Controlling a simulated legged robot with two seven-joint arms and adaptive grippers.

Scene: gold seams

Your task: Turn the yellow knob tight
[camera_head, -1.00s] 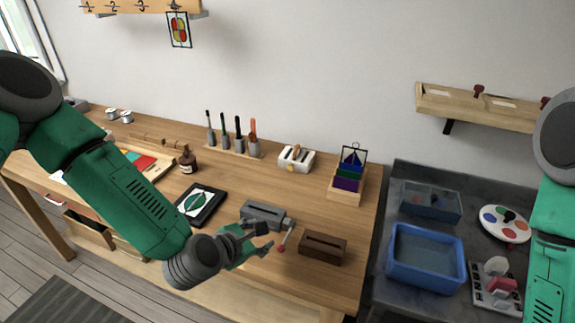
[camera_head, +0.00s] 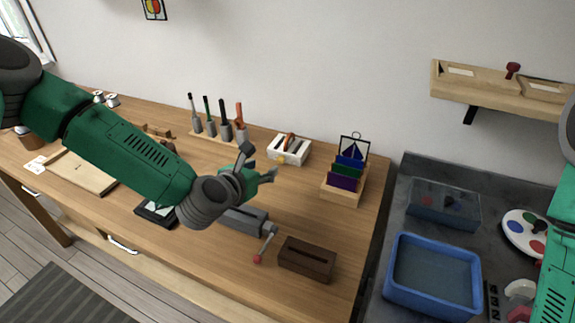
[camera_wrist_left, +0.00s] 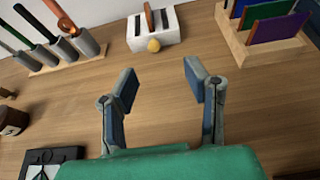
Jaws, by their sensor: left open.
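The yellow knob (camera_head: 281,160) is a small ball on the front of a white block (camera_head: 298,151) with a slot and a brown-orange piece in its top. The block stands at the back of the wooden bench. In the left wrist view the knob (camera_wrist_left: 153,45) is unobstructed, ahead of the fingers and roughly between them. My left gripper (camera_head: 259,163) is open and empty, in front of the knob and apart from it. My right gripper is out of view; only part of that arm shows at the right edge.
A tool row (camera_head: 219,133) stands left of the block, and a wooden rack of coloured panes (camera_head: 344,190) stands right. A grey vise (camera_head: 245,221) and a dark slotted box (camera_head: 307,260) lie nearer the front. A blue tub (camera_head: 433,306) is on the side counter.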

